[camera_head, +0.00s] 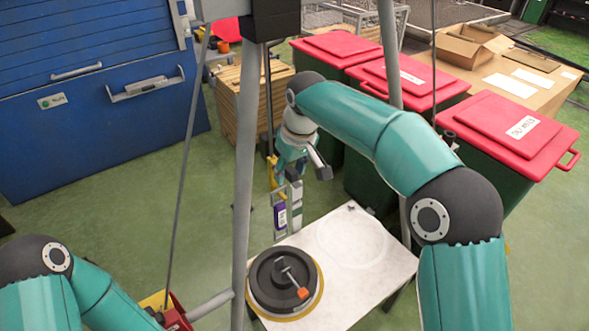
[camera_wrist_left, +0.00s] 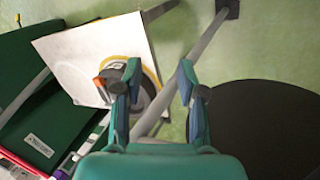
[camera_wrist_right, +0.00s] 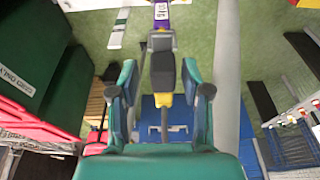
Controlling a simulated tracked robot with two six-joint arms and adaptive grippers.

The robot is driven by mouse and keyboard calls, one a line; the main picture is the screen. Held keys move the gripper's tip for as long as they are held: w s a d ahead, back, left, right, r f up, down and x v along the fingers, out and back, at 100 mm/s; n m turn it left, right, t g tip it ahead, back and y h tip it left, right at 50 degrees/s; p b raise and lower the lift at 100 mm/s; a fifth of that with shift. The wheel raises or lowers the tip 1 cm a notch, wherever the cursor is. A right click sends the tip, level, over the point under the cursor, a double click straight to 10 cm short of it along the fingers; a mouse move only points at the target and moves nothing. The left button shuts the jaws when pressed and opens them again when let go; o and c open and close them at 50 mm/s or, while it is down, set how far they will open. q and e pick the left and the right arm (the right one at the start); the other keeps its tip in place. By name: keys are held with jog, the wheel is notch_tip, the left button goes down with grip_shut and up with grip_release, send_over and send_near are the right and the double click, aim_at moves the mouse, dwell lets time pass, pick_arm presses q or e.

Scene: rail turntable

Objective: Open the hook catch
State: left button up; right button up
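A black round disc (camera_head: 262,281) on a yellow-edged base sits on a white board. A grey bar with an orange end (camera_head: 302,293) lies across its top. A dark piece with a yellow part (camera_wrist_right: 163,99) hangs by a tag with a purple label (camera_head: 280,217). I cannot tell which of these is the hook catch. My right gripper (camera_head: 301,171) is near the hanging piece; in the right wrist view its fingers are apart, with the dark piece showing between them. My left gripper (camera_wrist_left: 158,80) is open and empty; one finger partly hides the disc.
Grey frame legs (camera_head: 245,170) stand close in front of me and beside the white board (camera_head: 355,285). Red-lidded bins (camera_head: 515,130) and a cardboard box (camera_head: 470,45) stand at the back right. A blue cabinet (camera_head: 95,125) is at the left. Green floor lies open between.

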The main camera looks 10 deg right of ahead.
aim_at(299, 184)
pick_arm(q)
jog(key=shift+s, duration=0.1)
pick_arm(e)
jog(key=shift+s+r, duration=0.1)
jog(key=shift+s, duration=0.1)
pick_arm(q)
jog(key=shift+s, duration=0.1)
pick_arm(e)
jog(key=v, duration=1.1)
jog(key=shift+r, duration=0.35)
jog(key=shift+s+d, duration=0.1)
jog(key=shift+d, duration=0.05)
